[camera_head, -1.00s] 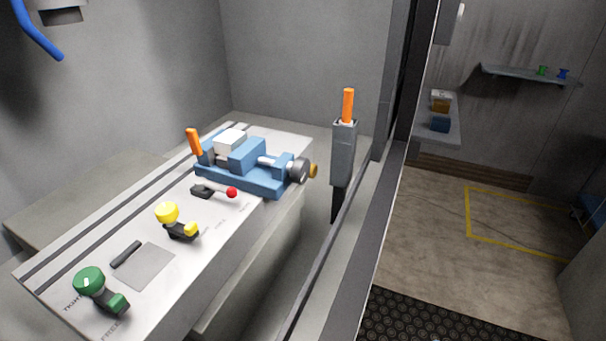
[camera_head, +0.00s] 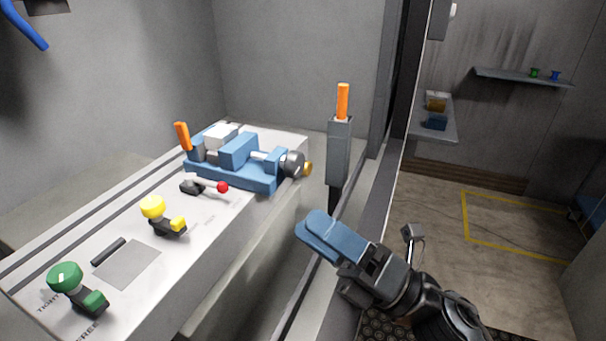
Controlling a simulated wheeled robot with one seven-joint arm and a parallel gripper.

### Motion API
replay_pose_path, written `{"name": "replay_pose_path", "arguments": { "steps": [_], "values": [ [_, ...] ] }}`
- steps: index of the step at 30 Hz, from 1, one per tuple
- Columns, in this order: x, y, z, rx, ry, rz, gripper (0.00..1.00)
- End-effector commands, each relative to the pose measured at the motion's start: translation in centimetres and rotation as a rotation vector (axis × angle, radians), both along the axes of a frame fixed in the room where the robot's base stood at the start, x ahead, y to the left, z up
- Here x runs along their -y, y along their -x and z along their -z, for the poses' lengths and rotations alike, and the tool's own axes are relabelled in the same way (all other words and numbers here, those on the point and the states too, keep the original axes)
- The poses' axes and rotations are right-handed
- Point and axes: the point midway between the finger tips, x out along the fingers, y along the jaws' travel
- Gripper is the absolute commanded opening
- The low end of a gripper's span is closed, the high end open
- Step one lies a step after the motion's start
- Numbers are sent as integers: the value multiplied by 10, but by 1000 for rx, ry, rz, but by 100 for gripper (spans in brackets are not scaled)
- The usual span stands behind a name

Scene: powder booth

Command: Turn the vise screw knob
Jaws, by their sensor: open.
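A blue vise (camera_head: 238,172) sits at the far end of the light grey bench. Its screw runs to the right and ends in a dark round knob with a brass-coloured tip (camera_head: 306,168), which sticks out past the bench's right edge. A white block (camera_head: 222,136) shows at the vise's left part, beside an orange handle (camera_head: 183,136). My gripper (camera_head: 318,232) is in the lower right, apart from the vise, nearer the camera and below the knob in the picture. Its blue fingers are seen side-on and nothing shows between them.
On the bench (camera_head: 128,264) stand a red-tipped lever (camera_head: 205,186), a yellow knob clamp (camera_head: 160,215) and a green knob clamp (camera_head: 75,286). A grey post with an orange top (camera_head: 341,145) stands right of the vise. A dark frame edge (camera_head: 395,150) runs beside my arm.

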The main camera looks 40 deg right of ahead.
Motion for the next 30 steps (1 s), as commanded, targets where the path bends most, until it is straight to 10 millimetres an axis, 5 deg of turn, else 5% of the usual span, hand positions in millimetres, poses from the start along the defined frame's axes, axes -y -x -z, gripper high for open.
{"name": "replay_pose_path", "arguments": {
  "steps": [9, 15, 20, 30],
  "values": [
    [91, -69, 20, 40, 762, 167, 84],
    [144, -86, 27, -7, 1050, 216, 84],
    [158, -90, 28, -26, 1121, 224, 84],
    [140, -132, 27, -25, 1121, 222, 84]
  ]
}}
